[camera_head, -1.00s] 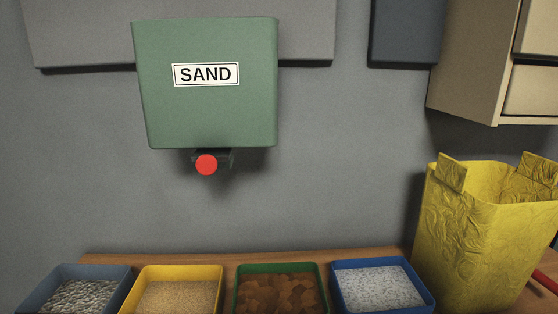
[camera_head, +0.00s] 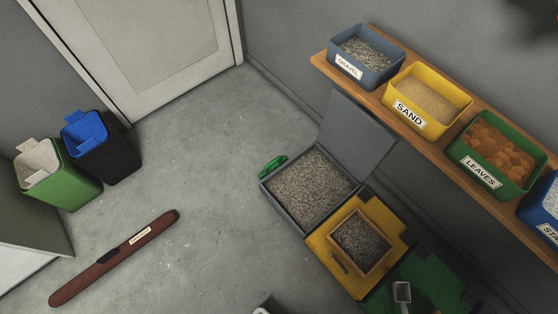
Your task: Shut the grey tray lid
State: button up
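The grey tray (camera_head: 281,208) stands on the floor, right of the middle, filled with grey-brown grains. Its grey lid (camera_head: 358,137) is open, tilted up and back from the tray's far edge toward the wall shelf. A green handle-like piece (camera_head: 272,167) shows at the tray's left corner. My gripper cannot be made out in this view.
A yellow tray or lid (camera_head: 320,250) with a wooden box of gravel adjoins the grey tray, then a green one (camera_head: 425,272) with a small scoop (camera_head: 402,292). The wooden shelf (camera_head: 375,98) holds several labelled bins.

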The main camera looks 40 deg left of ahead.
aim_at(356, 140)
jog(key=k+u, duration=0.35)
jog(key=k+j+u, duration=0.25)
jog(key=k+u, duration=0.15)
jog(key=i+z, duration=0.25)
jog(key=i, duration=0.2)
jog(key=i+j+z, duration=0.1)
jog(key=i+z, duration=0.15)
jog(key=i, duration=0.15)
jog(key=i+j+z, duration=0.25)
jog(key=i, duration=0.2)
jog(key=i+j+z, duration=0.25)
jog(key=i, duration=0.15)
